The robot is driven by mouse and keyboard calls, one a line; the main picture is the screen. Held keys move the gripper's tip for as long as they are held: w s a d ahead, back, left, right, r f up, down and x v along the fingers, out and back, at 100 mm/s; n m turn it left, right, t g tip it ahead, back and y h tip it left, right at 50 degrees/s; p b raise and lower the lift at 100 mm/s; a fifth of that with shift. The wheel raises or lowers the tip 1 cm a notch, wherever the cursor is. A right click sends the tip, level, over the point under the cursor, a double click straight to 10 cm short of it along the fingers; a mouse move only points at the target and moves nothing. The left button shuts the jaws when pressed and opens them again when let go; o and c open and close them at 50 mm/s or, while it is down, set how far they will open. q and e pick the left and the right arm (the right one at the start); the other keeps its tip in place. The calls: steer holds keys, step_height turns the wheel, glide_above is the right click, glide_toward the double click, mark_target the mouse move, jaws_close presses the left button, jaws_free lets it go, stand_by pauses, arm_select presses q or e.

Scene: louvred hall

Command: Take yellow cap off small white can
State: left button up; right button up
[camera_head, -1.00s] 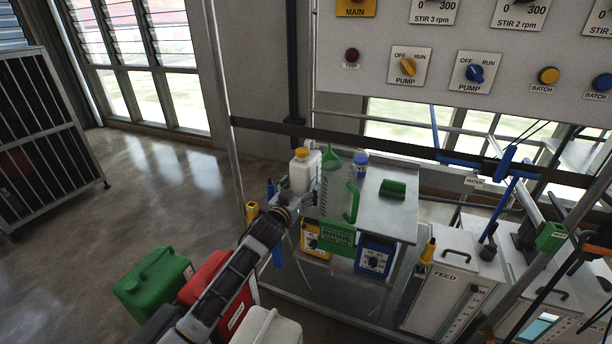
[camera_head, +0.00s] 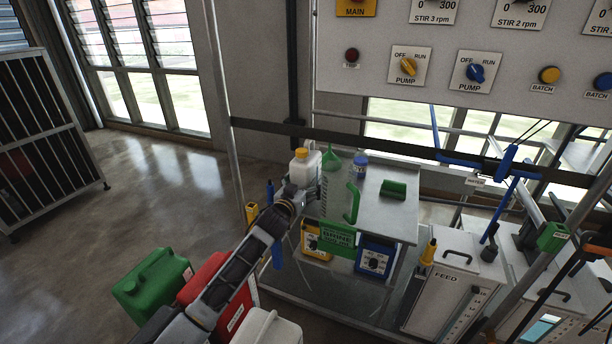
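The small white can (camera_head: 301,171) stands upright at the left end of the grey metal bench. Its yellow cap (camera_head: 301,153) is on top of it. My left arm reaches in from below, and my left gripper (camera_head: 301,191) is at the lower front of the can, below the cap. The gripper partly covers the can's lower part. The fingers are small and dark here, so I cannot tell whether they are open, shut or touching the can. My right gripper is not in view.
A clear jug with a green handle (camera_head: 353,203) and a green funnel (camera_head: 331,160) stand just right of the can. A blue-lidded jar (camera_head: 360,160) and a green block (camera_head: 393,189) are farther right on the bench (camera_head: 395,220). Green (camera_head: 150,285) and red canisters (camera_head: 205,278) stand below.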

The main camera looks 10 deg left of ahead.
mark_target(304, 155)
arm_select(q)
steer(key=c, duration=1.6)
steer(key=shift+r, duration=0.2)
steer(key=shift+c, duration=1)
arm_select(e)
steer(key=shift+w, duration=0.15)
arm_select(q)
steer(key=shift+r, duration=0.4)
step_height(304, 155, up, 2)
steer(key=shift+r+p, duration=0.1)
steer(key=shift+p, duration=0.25)
steer(key=shift+r+p, duration=0.75)
steer(key=shift+r, duration=2.75)
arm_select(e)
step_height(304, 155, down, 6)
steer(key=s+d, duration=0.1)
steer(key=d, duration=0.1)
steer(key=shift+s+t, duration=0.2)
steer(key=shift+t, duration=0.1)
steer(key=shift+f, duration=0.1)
arm_select(q)
steer(key=shift+s, duration=0.1)
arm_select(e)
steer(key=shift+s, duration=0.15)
